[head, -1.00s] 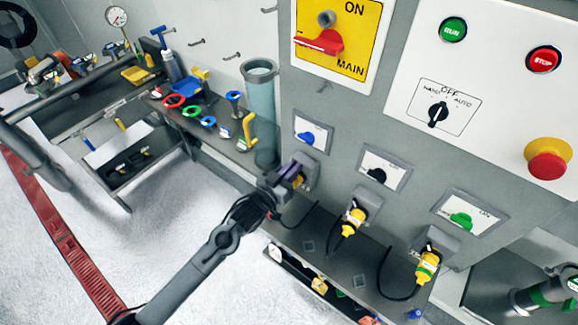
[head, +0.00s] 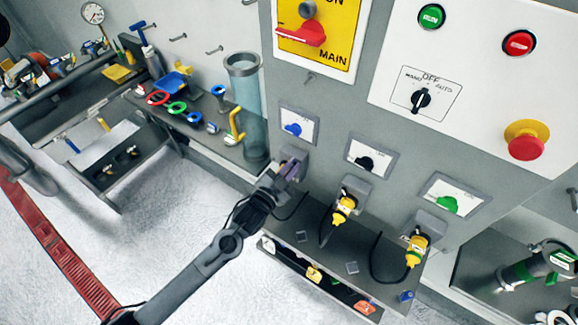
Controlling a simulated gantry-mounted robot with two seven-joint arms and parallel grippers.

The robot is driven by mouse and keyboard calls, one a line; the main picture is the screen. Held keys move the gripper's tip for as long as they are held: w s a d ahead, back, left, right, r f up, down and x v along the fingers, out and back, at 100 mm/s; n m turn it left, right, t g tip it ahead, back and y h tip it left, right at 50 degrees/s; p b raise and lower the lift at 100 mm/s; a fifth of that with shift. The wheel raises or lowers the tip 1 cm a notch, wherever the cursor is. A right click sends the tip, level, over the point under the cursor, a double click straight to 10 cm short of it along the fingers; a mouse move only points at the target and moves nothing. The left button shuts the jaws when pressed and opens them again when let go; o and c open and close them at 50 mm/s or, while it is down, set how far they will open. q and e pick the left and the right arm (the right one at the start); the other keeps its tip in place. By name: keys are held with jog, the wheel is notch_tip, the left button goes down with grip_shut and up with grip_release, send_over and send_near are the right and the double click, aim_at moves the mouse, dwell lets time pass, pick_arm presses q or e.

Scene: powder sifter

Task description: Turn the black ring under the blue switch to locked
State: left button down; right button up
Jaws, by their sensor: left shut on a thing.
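The blue switch (head: 292,129) sits in a white plate on the grey cabinet. Right below it is a grey socket housing (head: 295,154). My left gripper (head: 285,173) is at the front of this housing, reaching in from the lower left. It is shut on the black ring there, which its fingers almost wholly hide; a bit of purple shows between them. The ring's marks and its turn cannot be read. My right gripper is not in view.
To the right, a black switch (head: 365,163) and a green switch (head: 447,204) have yellow plugs (head: 344,208) below with hanging black cables. A clear cylinder (head: 247,105) stands close left of the housing. A shelf (head: 310,232) runs below.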

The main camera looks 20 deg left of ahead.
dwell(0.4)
pick_arm(q)
jog(key=c, duration=1.2)
grip_release()
jog(key=b+v, duration=0.1)
jog(key=v, duration=1)
jog(key=shift+f, duration=0.1)
